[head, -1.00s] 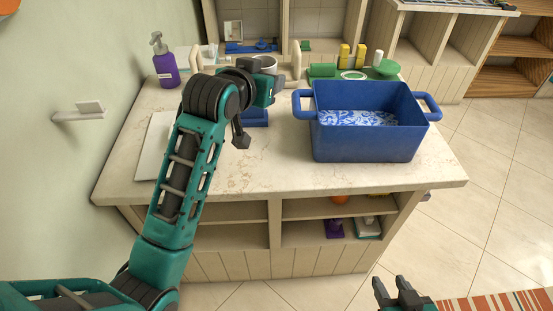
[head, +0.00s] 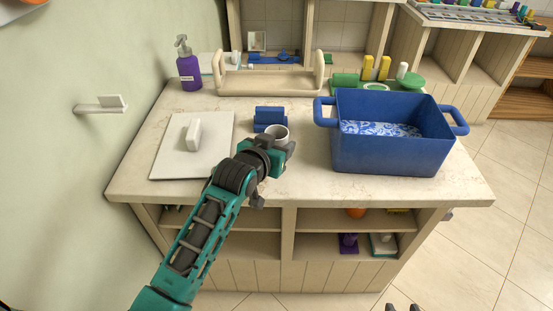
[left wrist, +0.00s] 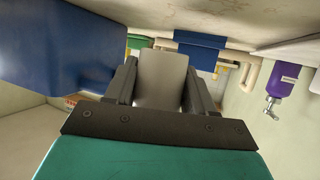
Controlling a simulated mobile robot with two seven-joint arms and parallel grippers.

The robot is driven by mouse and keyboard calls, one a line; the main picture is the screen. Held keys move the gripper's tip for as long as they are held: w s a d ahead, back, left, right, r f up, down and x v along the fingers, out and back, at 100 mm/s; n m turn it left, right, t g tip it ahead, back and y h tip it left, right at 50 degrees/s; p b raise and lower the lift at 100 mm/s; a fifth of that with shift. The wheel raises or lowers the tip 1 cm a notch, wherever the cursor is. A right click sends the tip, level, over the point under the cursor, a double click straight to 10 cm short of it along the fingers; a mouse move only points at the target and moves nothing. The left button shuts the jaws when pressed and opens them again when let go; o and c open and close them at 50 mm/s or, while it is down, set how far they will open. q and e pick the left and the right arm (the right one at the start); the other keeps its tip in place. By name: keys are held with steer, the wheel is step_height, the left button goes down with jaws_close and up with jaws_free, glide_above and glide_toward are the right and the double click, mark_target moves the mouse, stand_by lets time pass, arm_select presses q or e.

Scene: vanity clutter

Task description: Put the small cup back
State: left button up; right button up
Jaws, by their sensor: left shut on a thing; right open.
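The small white cup (head: 281,132) is held in my left gripper (head: 283,150), in front of a small blue block-shaped object (head: 269,114) on the counter. In the left wrist view the pale cup (left wrist: 163,75) sits between the two dark fingers of the left gripper (left wrist: 160,88). The cup is off the counter; its exact height I cannot tell. Only the fingertips of my right gripper (head: 402,307) show at the bottom edge of the head view; they are apart and empty.
A blue two-handled bin (head: 390,150) stands right of the cup. A white board with a handle (head: 175,160) lies left. Behind are an empty-looking beige tray (head: 268,88), a purple pump bottle (head: 189,70) and green and yellow items (head: 368,68). Bare counter (head: 310,185) shows at front.

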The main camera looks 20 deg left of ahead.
arm_select(q)
steer(key=shift+f+b, duration=0.35)
steer(key=shift+f, duration=1.6)
steer(key=shift+f, duration=0.15)
steer(key=o, duration=1.1)
steer(key=shift+c, duration=0.2)
steer(key=shift+r, duration=0.25)
steer(key=p+v, duration=0.2)
steer(key=v, duration=1)
